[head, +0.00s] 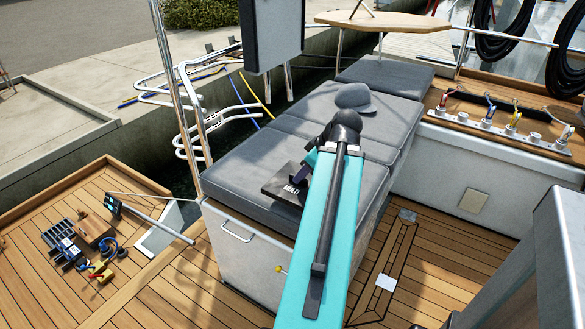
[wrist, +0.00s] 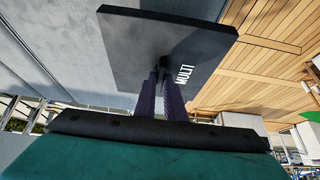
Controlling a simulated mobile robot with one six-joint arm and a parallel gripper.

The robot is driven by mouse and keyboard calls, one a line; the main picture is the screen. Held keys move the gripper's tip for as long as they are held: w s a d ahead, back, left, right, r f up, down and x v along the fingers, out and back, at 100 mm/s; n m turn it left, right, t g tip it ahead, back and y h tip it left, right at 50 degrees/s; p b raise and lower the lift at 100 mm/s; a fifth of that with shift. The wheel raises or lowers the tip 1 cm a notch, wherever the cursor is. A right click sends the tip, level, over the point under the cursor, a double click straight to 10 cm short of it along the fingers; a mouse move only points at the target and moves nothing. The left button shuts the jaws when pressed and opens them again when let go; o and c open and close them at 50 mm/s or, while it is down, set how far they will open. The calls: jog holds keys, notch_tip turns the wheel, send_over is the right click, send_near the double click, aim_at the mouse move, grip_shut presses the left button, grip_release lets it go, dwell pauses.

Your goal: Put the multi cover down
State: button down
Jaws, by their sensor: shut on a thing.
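The multi cover (head: 272,189) is a flat dark square plate with the white word MULTI on it. In the head view it is over the near part of the grey bench cushion, left of my arm. In the wrist view the plate (wrist: 140,40) fills the top middle. My gripper (head: 303,182) is shut on the middle of the cover, and its two dark fingers (wrist: 168,85) meet at it. My arm hides the right part of the cover in the head view. I cannot tell whether the cover touches the cushion.
The grey cushioned bench (head: 235,180) has free room around the cover. A grey cap (head: 355,97) lies farther back on it. A wooden table (head: 385,22) stands behind. Several connectors (head: 490,120) line the right ledge. A small block (head: 95,228), cables and tools lie on the left deck.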

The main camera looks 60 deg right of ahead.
jog(key=shift+r+p, duration=0.15)
jog(key=shift+p, duration=0.2)
jog(key=shift+w+d+r+p, duration=0.1)
jog(key=shift+w+d+p, duration=0.15)
jog(key=shift+p, duration=0.85)
jog(key=w+d+p, duration=0.1)
jog(key=p, duration=0.5)
jog(key=shift+w, duration=0.25)
jog(key=w+d+p, duration=0.1)
jog(key=w+d, duration=0.1)
jog(key=w, duration=0.1)
jog(key=w+d+f+p, duration=0.1)
jog(key=w+d, duration=0.2)
jog(key=w, duration=0.1)
jog(key=w+d+f+p, duration=0.1)
jog(key=w+d, duration=0.2)
jog(key=shift+w+d, duration=0.2)
jog(key=shift+d, duration=0.05)
jog(key=shift+f+p, duration=0.65)
jog(key=shift+f, duration=1.1)
jog(key=shift+f, duration=0.15)
